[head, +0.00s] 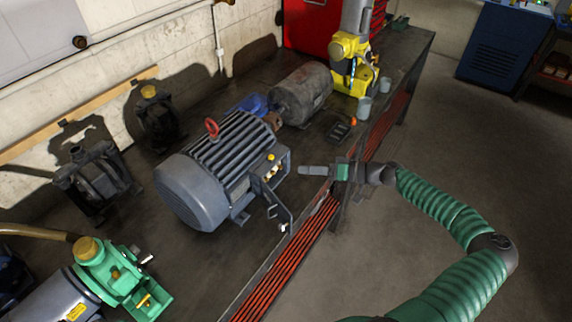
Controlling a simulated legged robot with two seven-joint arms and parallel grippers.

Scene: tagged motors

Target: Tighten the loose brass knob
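A grey finned motor (215,165) with a red lifting eye lies on the workbench. An open terminal box (268,178) on its right side holds small brass-yellow parts. One rounded brass knob (270,157) shows at the box's top; I cannot tell whether it is loose. My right gripper (304,169) points left towards the box, a short way right of it and apart from the knob. Its fingers are seen edge-on, so I cannot tell whether they are open. My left gripper is not in view.
A bench edge with red-orange slats (300,250) runs below my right arm. A green pump (110,270) stands at lower left, dark pumps (95,178) along the wall. A rusty motor (300,92), yellow machine (350,65) and cups are behind.

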